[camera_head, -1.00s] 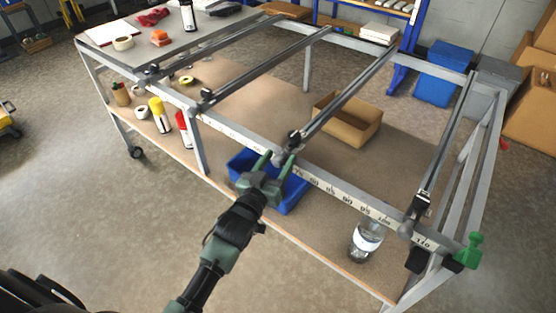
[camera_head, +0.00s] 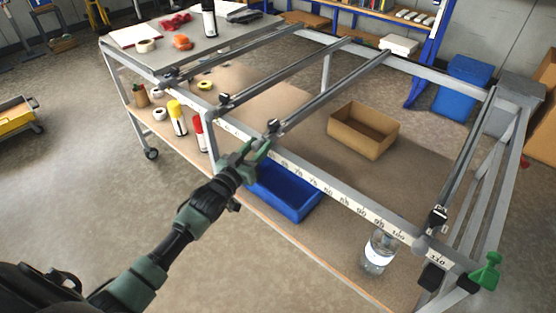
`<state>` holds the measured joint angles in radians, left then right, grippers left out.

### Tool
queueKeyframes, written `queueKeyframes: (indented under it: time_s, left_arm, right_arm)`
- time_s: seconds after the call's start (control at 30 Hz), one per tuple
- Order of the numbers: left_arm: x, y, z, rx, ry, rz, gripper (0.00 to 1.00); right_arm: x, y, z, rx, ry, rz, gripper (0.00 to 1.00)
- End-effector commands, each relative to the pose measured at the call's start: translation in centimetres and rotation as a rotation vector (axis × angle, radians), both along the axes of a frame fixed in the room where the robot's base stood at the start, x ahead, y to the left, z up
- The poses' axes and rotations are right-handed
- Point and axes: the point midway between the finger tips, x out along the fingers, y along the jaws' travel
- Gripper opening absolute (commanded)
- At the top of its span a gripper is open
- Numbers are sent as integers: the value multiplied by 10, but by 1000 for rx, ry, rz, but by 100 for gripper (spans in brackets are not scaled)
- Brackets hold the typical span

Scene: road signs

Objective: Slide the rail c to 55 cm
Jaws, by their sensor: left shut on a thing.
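Several cross rails span the frame of a metal table. The rail I take as rail c (camera_head: 335,93) is the third from the left, with a dark clamp (camera_head: 272,127) at its near end on the front beam. The front beam carries a white scale strip (camera_head: 345,199) with marks rising to the right, up to about 110. My left gripper (camera_head: 262,148) is shut at this rail's near end, just below the clamp. Its fingers hide the scale there, so the exact reading cannot be told. My right gripper is not in view.
The second rail's clamp (camera_head: 223,99) is a short way left on the beam. The last rail's clamp (camera_head: 437,219) is far right, near a green handle (camera_head: 487,271). A blue bin (camera_head: 290,192), cardboard box (camera_head: 363,131) and bottle (camera_head: 379,251) stand on the lower shelf.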

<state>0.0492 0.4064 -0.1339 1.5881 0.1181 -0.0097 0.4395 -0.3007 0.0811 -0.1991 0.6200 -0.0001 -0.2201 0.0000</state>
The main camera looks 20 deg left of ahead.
Motion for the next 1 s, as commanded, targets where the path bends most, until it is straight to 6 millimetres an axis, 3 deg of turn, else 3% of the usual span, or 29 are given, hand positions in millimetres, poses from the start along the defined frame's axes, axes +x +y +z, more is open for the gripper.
queueKeyframes:
  time_s: [0.13, 0.47, 0.5, 0.53, 0.87, 1.0]
  left_arm:
    - [6, 20, -3, -4, 7, 4, 0]
    - [7, 23, -3, -7, 9, 5, 0]
    - [7, 22, -3, -7, 9, 5, 43]
    - [7, 22, -3, -7, 9, 5, 51]
    - [6, 21, -1, -4, 5, 2, 53]
    - [-5, 23, -3, -4, 6, 2, 53]
  right_arm:
    - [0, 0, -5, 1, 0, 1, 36]
    - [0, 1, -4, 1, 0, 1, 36]
    - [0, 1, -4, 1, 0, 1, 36]
    - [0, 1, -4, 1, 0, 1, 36]
    - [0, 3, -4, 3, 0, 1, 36]
    - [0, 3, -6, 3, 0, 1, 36]
